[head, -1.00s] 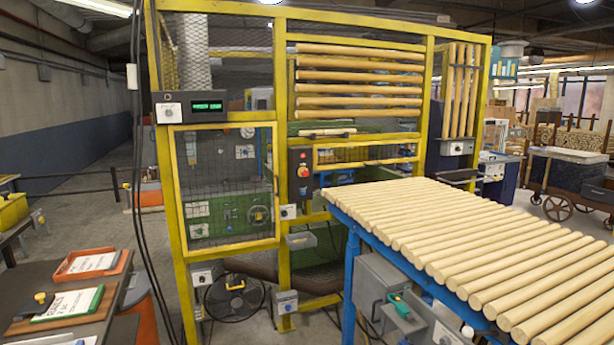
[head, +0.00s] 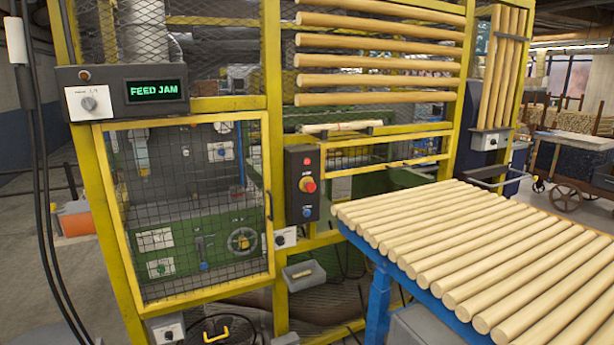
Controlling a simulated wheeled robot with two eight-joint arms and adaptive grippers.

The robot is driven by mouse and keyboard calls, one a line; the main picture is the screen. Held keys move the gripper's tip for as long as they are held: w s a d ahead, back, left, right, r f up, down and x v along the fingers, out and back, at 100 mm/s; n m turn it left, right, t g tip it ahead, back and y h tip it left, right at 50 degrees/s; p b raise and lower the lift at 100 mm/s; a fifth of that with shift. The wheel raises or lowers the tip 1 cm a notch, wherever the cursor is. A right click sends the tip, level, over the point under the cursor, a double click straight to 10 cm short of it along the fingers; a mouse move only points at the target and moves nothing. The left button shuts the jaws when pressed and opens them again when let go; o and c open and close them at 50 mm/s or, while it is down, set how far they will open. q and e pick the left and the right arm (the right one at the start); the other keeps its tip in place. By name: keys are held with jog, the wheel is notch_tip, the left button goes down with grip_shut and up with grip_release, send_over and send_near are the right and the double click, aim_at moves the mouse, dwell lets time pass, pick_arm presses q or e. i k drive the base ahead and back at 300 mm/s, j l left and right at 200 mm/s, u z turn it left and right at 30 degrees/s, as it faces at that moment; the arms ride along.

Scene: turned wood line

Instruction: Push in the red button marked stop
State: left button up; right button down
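A dark control box (head: 302,184) hangs on the yellow machine frame, right of the mesh door. It carries a small red button (head: 307,161) at the top and a larger red mushroom button (head: 308,185) on a yellow base in the middle. A blue button (head: 308,212) sits at the bottom. The lettering beside these buttons is too small to read, so I cannot tell which is marked stop. Nothing covers the box. Neither of my grippers is in view.
A display (head: 155,91) reads "FEED JAM". The mesh door (head: 195,205) looks shut. A blue-framed table (head: 378,300) of wooden rods juts out right of the box. A small grey tray (head: 303,275) sticks out below it. Floor shows at the left.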

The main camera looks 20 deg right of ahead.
aim_at(310, 187)
jog(key=i+l, duration=0.1)
jog(key=i, duration=0.5)
jog(key=i+l, duration=0.1)
jog(key=i, duration=0.5)
jog(key=l+z, duration=0.05)
